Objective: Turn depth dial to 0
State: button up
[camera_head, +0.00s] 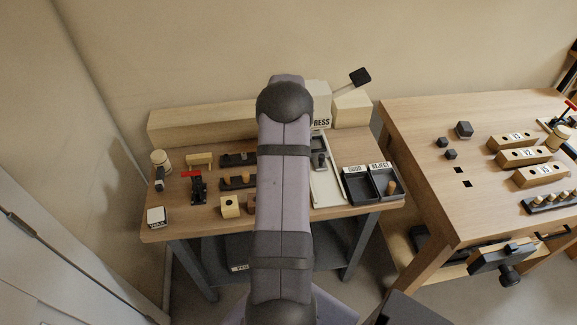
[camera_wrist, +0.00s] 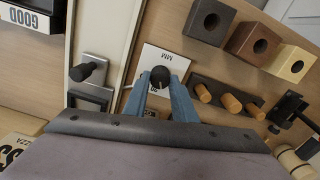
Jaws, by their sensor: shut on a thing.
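The depth dial (camera_wrist: 160,74) is a round black knob on a white plate (camera_wrist: 158,55) marked "MM" in the wrist view. My gripper (camera_wrist: 160,82) has its two blue fingers on either side of the knob and is shut on it. A small pale mark shows on the knob. The fingers and knob hide part of the plate, and I cannot read the dial's setting. In the head view my arm covers the dial and the gripper.
A black-knobbed slide (camera_wrist: 88,72) lies left of the dial. A dark rack with wooden pegs (camera_wrist: 228,100) and several bored blocks (camera_wrist: 252,40) lie to its right. In the head view, GOOD and REJECT trays (camera_head: 372,192) stand at bench right, and a press (camera_head: 320,100) behind.

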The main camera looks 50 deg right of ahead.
jog(key=n, duration=0.6)
jog(key=shift+r+n, duration=0.1)
jog(key=shift+n, duration=0.2)
jog(key=shift+w, duration=0.1)
dwell(0.3)
jog(key=o, duration=1)
jog(key=shift+o, duration=0.2)
jog(key=shift+r, duration=0.1)
jog(key=shift+r+b, duration=1.05)
jog(key=shift+r, duration=2.5)
jog(key=shift+a, duration=0.1)
